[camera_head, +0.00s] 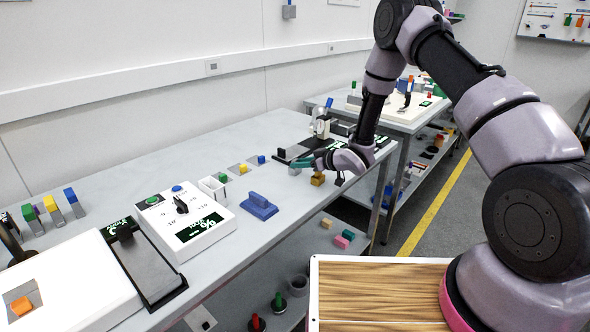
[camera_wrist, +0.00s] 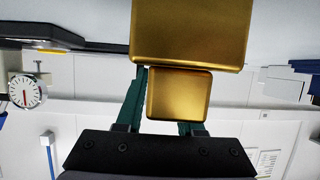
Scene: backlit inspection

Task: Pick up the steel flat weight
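My gripper (camera_head: 306,161) has teal fingers and is low over the far end of the long bench. A small grey block (camera_head: 294,171) is close by its fingertips; I cannot tell for sure that it is the steel flat weight. In the wrist view my gripper (camera_wrist: 165,98) has its fingers apart. A brass weight (camera_wrist: 190,32) with a smaller brass block or knob fills the upper middle there. The knob hides most of the right finger and does not look clamped. The brass weight (camera_head: 318,180) is just below the wrist in the head view.
A blue handled block (camera_head: 259,206) and a white box with a dial (camera_head: 185,219) stand nearer on the bench. A round dial gauge (camera_wrist: 26,91) shows in the wrist view. A second bench (camera_head: 401,115) stands behind. The bench middle has some free room.

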